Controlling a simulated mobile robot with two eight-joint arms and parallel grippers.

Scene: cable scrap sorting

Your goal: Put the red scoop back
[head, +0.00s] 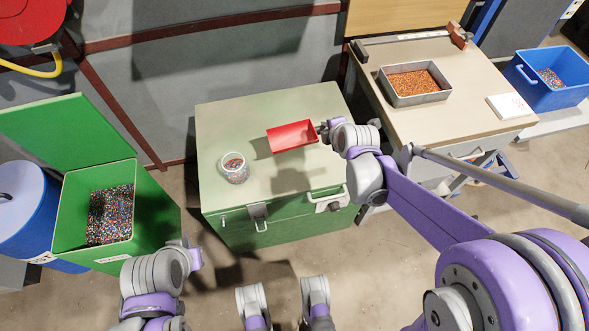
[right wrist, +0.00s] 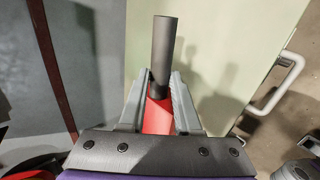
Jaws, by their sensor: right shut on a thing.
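The red scoop (head: 292,136) is in my right gripper (head: 324,131), over the top of the green chest (head: 228,118). Its shadow falls on the lid beside it, so it appears held a little above. In the right wrist view, the gripper (right wrist: 160,100) is shut on the scoop's dark handle (right wrist: 164,50), with the scoop's red part (right wrist: 157,118) showing between the fingers. My left arm shows at the bottom left of the head view, and its fingers cannot be made out clearly.
A clear jar of mixed granules (head: 234,168) stands on the chest, left of the scoop. An open green bin (head: 146,205) is at left. A grey tray of copper granules (head: 443,93) and a white card (head: 509,106) lie on the bench (head: 470,112). A blue crate (head: 553,97) is farther right.

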